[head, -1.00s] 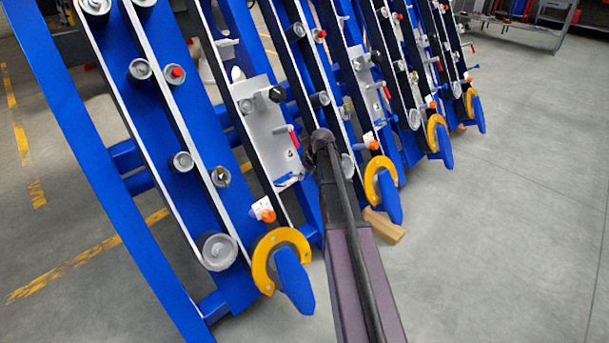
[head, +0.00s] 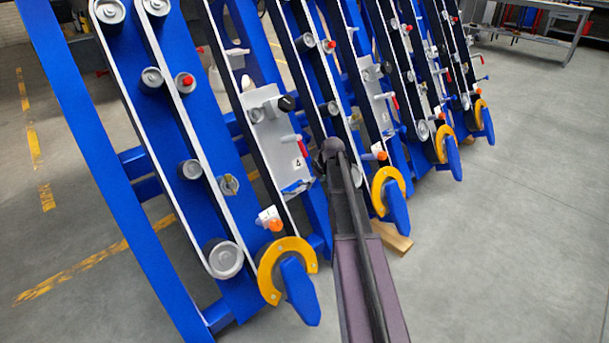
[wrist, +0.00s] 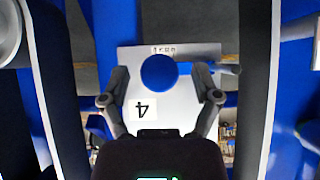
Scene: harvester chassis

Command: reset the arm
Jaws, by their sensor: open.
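My arm reaches up from the bottom of the head view toward the blue harvester chassis (head: 215,140). In the head view the grey-white plate (head: 270,130) carries a black knob (head: 286,103) and a red handle (head: 302,147).
Yellow hooked guards (head: 268,272) with blue tips stick out along the chassis's lower edge. A wooden block (head: 398,240) lies on the floor under it. The grey floor (head: 520,230) at right is clear. A metal workbench (head: 535,30) stands at the back right.

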